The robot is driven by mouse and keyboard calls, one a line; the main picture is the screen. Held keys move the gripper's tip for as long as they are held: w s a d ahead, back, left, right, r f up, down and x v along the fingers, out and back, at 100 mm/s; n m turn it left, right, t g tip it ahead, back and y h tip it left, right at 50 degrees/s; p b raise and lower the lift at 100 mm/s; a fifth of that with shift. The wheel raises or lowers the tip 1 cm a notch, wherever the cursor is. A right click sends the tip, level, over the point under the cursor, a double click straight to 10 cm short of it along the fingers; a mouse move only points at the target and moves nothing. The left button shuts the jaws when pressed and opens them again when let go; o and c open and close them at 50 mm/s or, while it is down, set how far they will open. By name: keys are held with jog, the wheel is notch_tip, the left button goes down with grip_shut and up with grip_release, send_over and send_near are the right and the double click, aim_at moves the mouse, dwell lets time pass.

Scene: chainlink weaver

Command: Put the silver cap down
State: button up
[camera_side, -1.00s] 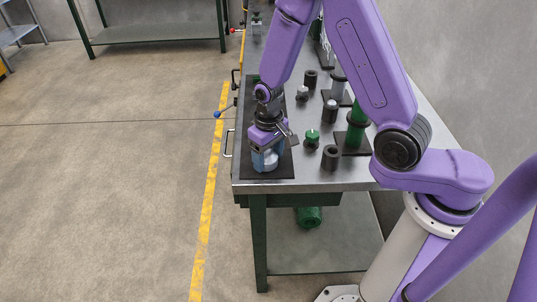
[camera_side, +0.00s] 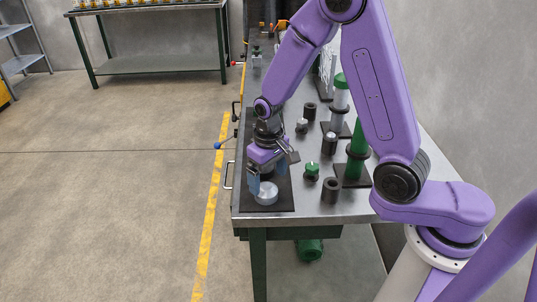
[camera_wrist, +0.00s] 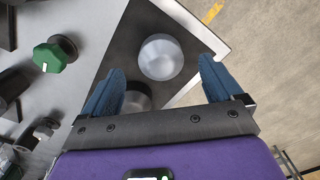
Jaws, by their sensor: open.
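The silver cap (camera_side: 266,193) is a short round disc resting on the black mat (camera_side: 247,206) near the bench's front edge. In the wrist view the silver cap (camera_wrist: 161,57) lies on the mat, just beyond and between the fingertips. My gripper (camera_side: 268,173) is open and empty, with its blue fingers apart. It is above and slightly behind the cap. In the wrist view my open gripper (camera_wrist: 160,68) shows both fingers clear of the cap.
A green-topped knob (camera_side: 312,170) and a black ring (camera_side: 331,189) stand right of the mat. A green post (camera_side: 356,150) rises farther right. A clear column (camera_side: 340,100) stands behind it. The bench's left edge is close to the mat.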

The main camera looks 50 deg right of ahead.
aim_at(269, 187)
jog(key=shift+s+a+r+n, duration=0.8)
jog(key=shift+r+n, duration=0.5)
jog(key=shift+r, duration=3.25)
jog(key=s+d+r+n, duration=0.1)
jog(key=s+d+n, duration=0.2)
jog(key=s, duration=0.8)
jog(key=s+d+r+n, duration=0.2)
jog(key=s+n, duration=0.5)
jog(key=s, duration=0.4)
jog(key=shift+d+r, duration=0.15)
jog(key=shift+d, duration=0.35)
